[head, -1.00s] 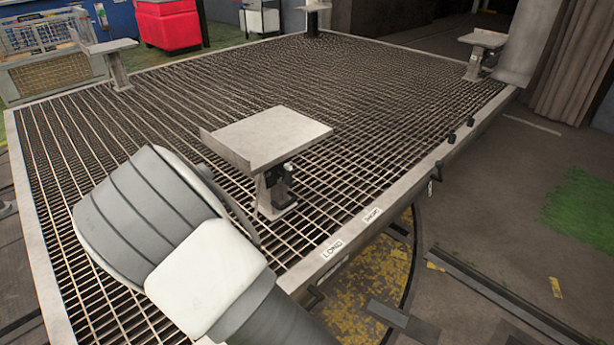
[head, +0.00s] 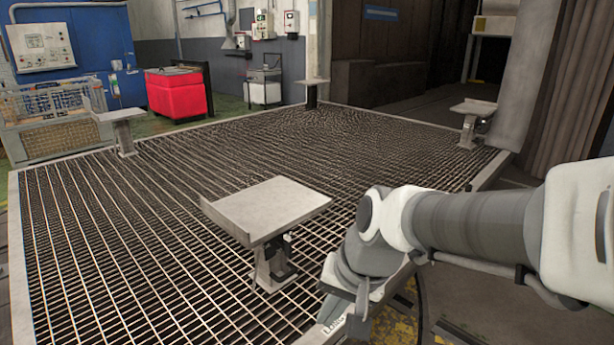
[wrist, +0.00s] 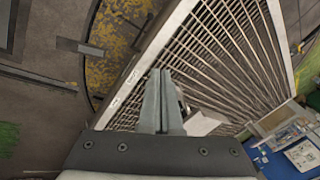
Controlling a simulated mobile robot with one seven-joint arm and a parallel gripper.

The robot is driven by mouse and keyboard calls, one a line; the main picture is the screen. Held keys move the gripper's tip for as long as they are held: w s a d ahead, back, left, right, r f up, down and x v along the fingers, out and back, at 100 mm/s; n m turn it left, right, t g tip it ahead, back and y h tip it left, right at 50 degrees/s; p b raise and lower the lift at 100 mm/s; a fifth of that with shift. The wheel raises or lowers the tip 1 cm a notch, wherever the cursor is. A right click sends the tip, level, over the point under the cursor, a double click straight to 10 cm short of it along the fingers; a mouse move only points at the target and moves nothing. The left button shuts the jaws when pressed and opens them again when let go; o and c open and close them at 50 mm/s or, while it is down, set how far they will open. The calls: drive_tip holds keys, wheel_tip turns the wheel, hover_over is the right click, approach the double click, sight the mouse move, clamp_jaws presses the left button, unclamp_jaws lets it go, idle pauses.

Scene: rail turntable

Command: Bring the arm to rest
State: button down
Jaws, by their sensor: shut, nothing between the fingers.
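My gripper (wrist: 160,92) shows in the wrist view with its two fingers together and nothing between them. It points over the edge of the grated turntable platform. In the head view my arm comes in from the right and bends down at the platform's near right edge.
A grey support plate on a post (head: 268,208) stands on the grating, left of my arm. Smaller supports stand at the left (head: 122,115), back (head: 313,82) and right (head: 474,108) corners. A red bin (head: 178,92) and a wire crate (head: 52,122) stand behind.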

drive_tip(key=s+d+r+n+t+h+p, duration=0.1)
drive_tip(key=s+d+r+n+t+h, duration=0.2)
drive_tip(key=s+d+r, duration=0.55)
wheel_tip(320, 180, up, 18)
drive_tip(key=d+p, duration=0.2)
drive_tip(key=p, duration=1.8)
drive_tip(key=shift+r, duration=0.2)
drive_tip(key=shift+s+a, duration=0.1)
